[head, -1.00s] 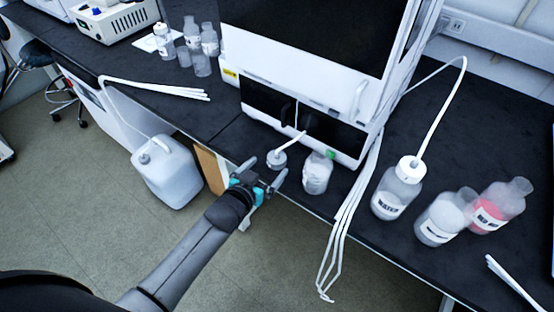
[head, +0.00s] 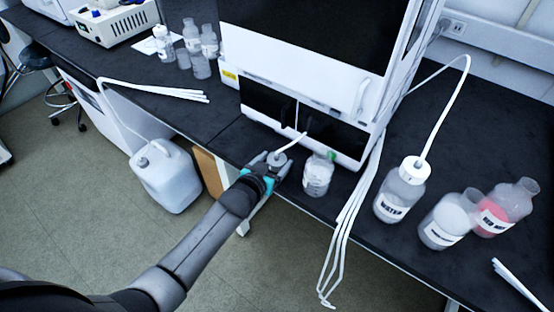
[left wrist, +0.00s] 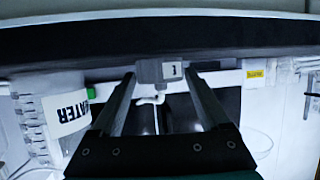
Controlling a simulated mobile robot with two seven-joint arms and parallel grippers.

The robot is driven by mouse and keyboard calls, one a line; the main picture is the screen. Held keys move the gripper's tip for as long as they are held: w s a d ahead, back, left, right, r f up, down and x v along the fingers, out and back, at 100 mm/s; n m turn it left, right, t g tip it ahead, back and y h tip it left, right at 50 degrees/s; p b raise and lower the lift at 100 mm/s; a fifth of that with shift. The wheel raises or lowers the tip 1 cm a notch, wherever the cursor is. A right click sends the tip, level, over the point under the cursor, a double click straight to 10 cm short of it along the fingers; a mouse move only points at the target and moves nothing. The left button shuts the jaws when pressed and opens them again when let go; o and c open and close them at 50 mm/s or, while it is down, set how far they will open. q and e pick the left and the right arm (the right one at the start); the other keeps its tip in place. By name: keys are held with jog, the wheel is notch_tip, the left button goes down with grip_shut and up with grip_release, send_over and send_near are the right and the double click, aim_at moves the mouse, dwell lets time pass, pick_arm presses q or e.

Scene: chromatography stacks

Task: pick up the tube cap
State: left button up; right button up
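The tube cap (head: 277,158) is a light round cap with a white tube rising from it, at the bench's front edge in front of the white instrument. My left gripper (head: 271,163) reaches it from the front, and its fingers partly hide the cap. In the left wrist view the cap (left wrist: 160,72) shows as a grey block between the tips of my open left gripper (left wrist: 160,76), one finger on each side. I cannot tell whether either finger touches it. My right gripper is not in view.
A clear bottle (head: 318,175) stands just right of the cap; a labelled WATER bottle (left wrist: 62,115) shows left in the left wrist view. The white instrument (head: 300,40) stands behind. White tubes (head: 345,235) hang over the edge. A capped bottle (head: 400,195) stands further right.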

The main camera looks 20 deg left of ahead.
pick_arm(q)
jog(key=c, duration=1)
